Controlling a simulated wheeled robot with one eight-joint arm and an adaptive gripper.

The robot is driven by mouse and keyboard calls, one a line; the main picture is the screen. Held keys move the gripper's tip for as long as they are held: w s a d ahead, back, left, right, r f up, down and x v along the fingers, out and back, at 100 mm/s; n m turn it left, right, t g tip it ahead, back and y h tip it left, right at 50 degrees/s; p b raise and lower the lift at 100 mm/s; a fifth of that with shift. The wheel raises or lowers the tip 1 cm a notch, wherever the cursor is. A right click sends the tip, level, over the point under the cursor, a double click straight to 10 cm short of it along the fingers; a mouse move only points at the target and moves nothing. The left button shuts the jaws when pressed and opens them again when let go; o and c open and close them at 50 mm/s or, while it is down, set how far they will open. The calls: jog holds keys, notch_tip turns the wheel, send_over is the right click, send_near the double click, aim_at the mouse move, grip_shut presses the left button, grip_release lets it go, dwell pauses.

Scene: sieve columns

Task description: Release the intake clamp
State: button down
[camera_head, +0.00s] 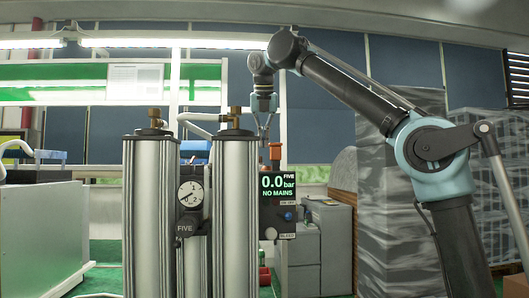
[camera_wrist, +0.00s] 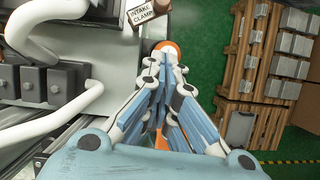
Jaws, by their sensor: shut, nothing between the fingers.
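More orange shows between and below the fingers. In the head view my gripper (camera_head: 264,138) points down beside the right column, just above and left of an orange-brown block (camera_head: 275,151) on top of the display unit.
Two silver ribbed columns (camera_head: 151,215) with brass fittings stand left of my gripper, a dial gauge (camera_head: 191,194) between them. White hoses (camera_wrist: 50,108) run at left in the wrist view. Wooden pallets (camera_wrist: 250,75) stand on green floor at right.

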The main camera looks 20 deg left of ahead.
jog(key=shift+d+v, duration=0.15)
jog(key=shift+v, duration=1.1)
jog(key=shift+d+v, duration=0.1)
jog(key=shift+v, duration=1.1)
jog(key=shift+w+r, duration=0.1)
jog(key=shift+w, duration=0.1)
